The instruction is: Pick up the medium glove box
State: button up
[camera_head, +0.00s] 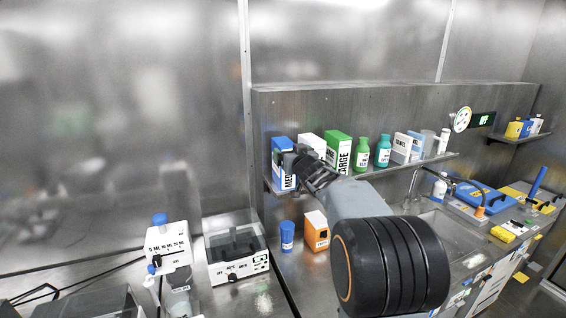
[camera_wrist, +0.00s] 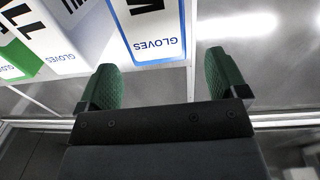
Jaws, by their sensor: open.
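The medium glove box (camera_head: 283,178) is a blue and white box standing upright at the left end of the wall shelf, its label partly covered by my gripper. In the wrist view the glove box (camera_wrist: 152,40) shows a white face with a blue border, a big "M" and "GLOVES" upside down. My gripper (camera_head: 300,165) is at the box's front right in the head view. In the wrist view my gripper (camera_wrist: 165,72) is open, its green fingers apart and nothing clamped. The box lies ahead of the gap, a little towards the left finger; contact cannot be told.
A white box (camera_head: 312,142) and the green large glove box (camera_head: 339,147) stand close to the right on the shelf (camera_head: 402,168), followed by several bottles and boxes. Below, on the counter, are a blue-lidded jar (camera_head: 287,237) and an orange box (camera_head: 316,231).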

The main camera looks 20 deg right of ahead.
aim_at(285, 143)
jog(key=shift+w+d+p, duration=0.15)
jog(key=shift+w+p, duration=0.45)
jog(key=shift+w, duration=1.15)
jog(key=shift+w+d+p, duration=0.1)
jog(key=shift+w+p, duration=0.5)
jog(key=shift+w, duration=1.15)
jog(key=c, duration=1.5)
